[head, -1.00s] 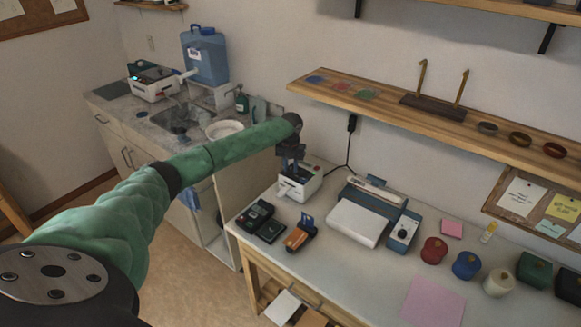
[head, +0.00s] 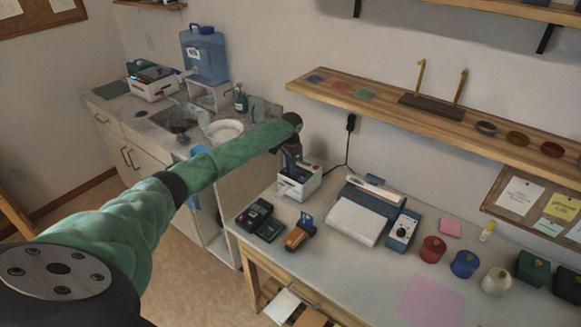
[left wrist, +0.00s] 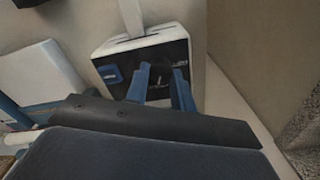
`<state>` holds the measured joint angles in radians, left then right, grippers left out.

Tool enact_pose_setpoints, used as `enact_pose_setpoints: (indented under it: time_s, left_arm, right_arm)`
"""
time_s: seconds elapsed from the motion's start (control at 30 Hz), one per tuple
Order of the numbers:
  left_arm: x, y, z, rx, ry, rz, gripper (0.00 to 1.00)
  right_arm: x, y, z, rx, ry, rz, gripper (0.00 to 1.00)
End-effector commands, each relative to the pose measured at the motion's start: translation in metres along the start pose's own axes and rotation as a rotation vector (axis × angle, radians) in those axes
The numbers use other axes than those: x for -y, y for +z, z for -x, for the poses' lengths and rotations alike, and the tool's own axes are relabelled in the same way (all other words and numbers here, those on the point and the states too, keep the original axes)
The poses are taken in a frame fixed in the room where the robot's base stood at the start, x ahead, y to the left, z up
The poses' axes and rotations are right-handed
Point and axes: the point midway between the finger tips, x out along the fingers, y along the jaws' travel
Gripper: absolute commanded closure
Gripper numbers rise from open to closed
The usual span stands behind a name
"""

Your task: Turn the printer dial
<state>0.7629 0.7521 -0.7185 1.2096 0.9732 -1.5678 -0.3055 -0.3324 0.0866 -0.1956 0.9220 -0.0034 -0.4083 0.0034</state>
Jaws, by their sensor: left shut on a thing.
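The small white box-shaped device, which looks like the printer (head: 301,184), stands at the back left of the worktable. In the left wrist view the printer (left wrist: 128,46) shows a white top with a slot and strip, and a dark front with a blue patch. My left gripper (head: 291,168) reaches it from above. In the left wrist view the blue fingers of my left gripper (left wrist: 161,80) are at the dark front, shut on what appears to be the dial. The dial itself is mostly hidden between the fingers. My right gripper is not in view.
A larger white and blue machine (head: 357,218) and a blue box with a knob (head: 402,232) stand to the right. Dark devices (head: 256,215) and an orange device (head: 298,234) lie in front. A wooden shelf (head: 390,104) hangs above the table.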

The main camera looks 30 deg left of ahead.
Motion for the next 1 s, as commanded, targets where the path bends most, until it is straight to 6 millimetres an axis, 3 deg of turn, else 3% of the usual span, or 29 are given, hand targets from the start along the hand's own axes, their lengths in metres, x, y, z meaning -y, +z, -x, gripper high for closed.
enact_pose_setpoints:
  time_s: [0.33, 0.73, 0.77, 0.83, 0.87, 1.0]
  left_arm:
    - [0.002, -0.001, 0.003, -0.003, -0.003, -0.082, 0.99]
    - [0.002, -0.001, 0.004, -0.004, -0.003, -0.086, 0.99]
    - [0.002, -0.001, 0.004, -0.004, -0.003, -0.086, 0.72]
    - [0.002, -0.001, 0.004, -0.004, -0.003, -0.086, 0.58]
    - [0.002, -0.001, 0.003, -0.004, -0.003, -0.086, 0.54]
    - [0.001, 0.000, 0.002, -0.002, -0.002, -0.086, 0.54]
  right_arm:
    - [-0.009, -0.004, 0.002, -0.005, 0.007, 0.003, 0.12]
    - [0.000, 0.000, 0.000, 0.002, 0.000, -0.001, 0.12]
    - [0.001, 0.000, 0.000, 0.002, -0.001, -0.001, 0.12]
    - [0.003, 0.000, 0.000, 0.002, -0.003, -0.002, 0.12]
    - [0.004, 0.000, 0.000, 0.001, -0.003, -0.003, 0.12]
    - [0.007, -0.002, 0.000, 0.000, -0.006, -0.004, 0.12]
